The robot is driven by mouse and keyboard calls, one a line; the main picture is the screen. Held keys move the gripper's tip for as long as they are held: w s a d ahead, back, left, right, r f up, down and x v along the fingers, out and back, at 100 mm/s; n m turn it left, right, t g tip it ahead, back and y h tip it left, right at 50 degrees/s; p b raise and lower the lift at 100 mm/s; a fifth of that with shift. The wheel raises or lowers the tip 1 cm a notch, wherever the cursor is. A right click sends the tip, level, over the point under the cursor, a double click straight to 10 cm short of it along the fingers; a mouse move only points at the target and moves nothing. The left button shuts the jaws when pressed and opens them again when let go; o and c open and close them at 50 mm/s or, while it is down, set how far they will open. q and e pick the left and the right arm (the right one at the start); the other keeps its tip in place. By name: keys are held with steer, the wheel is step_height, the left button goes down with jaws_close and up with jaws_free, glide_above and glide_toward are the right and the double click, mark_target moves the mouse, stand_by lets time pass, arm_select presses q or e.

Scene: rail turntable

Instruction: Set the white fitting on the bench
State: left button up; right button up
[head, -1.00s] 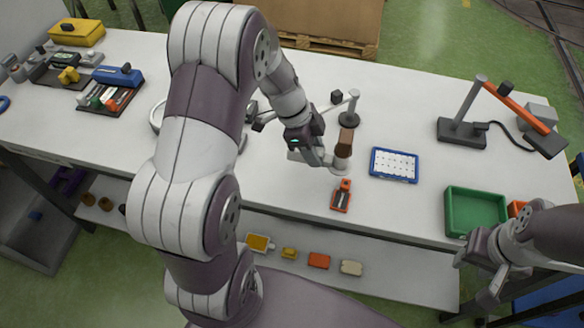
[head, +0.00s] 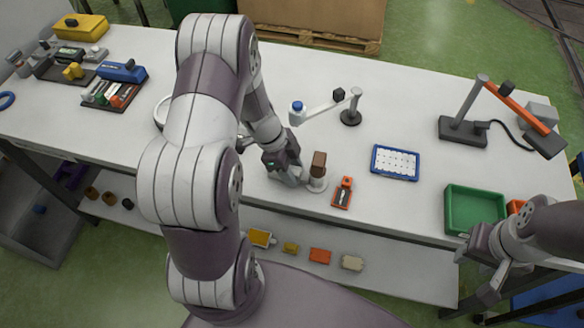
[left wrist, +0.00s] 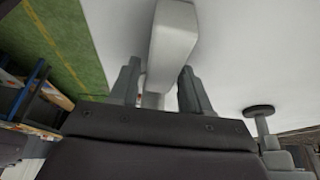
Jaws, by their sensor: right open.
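The white fitting (left wrist: 172,40) is a long pale piece between the two grey fingers of my left gripper (left wrist: 160,78) in the left wrist view. The fingers appear shut on it. In the head view my left gripper (head: 296,178) is low over the front middle of the bench (head: 420,212). A brown-topped pale post with a round base (head: 318,170) is just right of its fingertips. I cannot tell whether this post is part of the fitting, or whether its base touches the bench. My right gripper (head: 492,284) is open at the lower right, off the bench's front edge.
An orange-and-black tool (head: 342,193) lies close right of the post. A blue-rimmed panel (head: 395,163), green tray (head: 475,210) and orange-armed lamp (head: 462,128) are further right. A small stand (head: 351,117) is behind. Bare bench lies between the tool and the tray.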

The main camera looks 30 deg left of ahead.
arm_select(q)
steer(key=shift+o, duration=0.5)
steer(key=shift+r, duration=0.2)
steer(key=b+v, duration=0.1)
steer(key=v, duration=1)
steer(key=s+d+r+n+y, duration=0.1)
steer(key=s+d+n+y, duration=0.3)
steer(key=s+d+n, duration=0.4)
steer(key=d+n, duration=0.1)
steer(key=n, duration=0.6)
steer(key=shift+d, duration=0.2)
